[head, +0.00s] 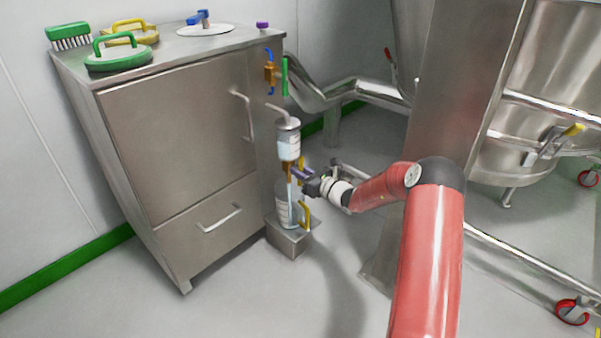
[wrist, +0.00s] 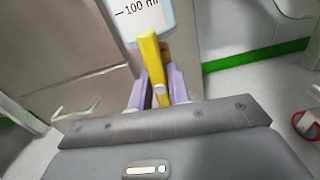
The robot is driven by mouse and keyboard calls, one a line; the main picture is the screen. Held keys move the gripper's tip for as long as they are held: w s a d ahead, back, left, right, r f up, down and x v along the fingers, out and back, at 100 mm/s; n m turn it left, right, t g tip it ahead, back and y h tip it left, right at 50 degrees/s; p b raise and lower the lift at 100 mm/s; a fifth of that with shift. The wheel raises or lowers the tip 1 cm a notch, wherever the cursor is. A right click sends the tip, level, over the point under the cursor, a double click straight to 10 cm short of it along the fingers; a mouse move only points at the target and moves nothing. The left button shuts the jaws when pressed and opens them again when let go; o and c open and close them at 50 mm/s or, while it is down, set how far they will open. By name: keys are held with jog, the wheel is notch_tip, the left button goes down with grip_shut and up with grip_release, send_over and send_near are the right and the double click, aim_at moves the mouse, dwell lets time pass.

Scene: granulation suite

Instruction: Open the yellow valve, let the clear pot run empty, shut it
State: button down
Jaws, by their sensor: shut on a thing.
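The clear pot (head: 288,142) is mounted upright at the side of the steel cabinet; its lower part looks pale blue. In the wrist view its wall with a "100 ml" mark (wrist: 143,14) shows at the top. The yellow valve's lever (wrist: 151,62) stands below the pot, near-upright in the wrist view, with a brass body (wrist: 166,54) behind it. My gripper (wrist: 158,92) has its purple fingers shut on the lever's lower part; in the head view the gripper (head: 300,172) reaches it from the right.
Blue and green handled fittings (head: 284,76) are above the pot. The steel cabinet (head: 180,140) is left; a steel column (head: 440,120) and pipes are right.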

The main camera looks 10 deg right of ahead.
jog(key=shift+f, duration=0.1)
jog(key=c, duration=1.3)
grip_release()
jog(key=v, duration=0.8)
jog(key=shift+p, duration=0.35)
jog(key=shift+w+a, duration=0.1)
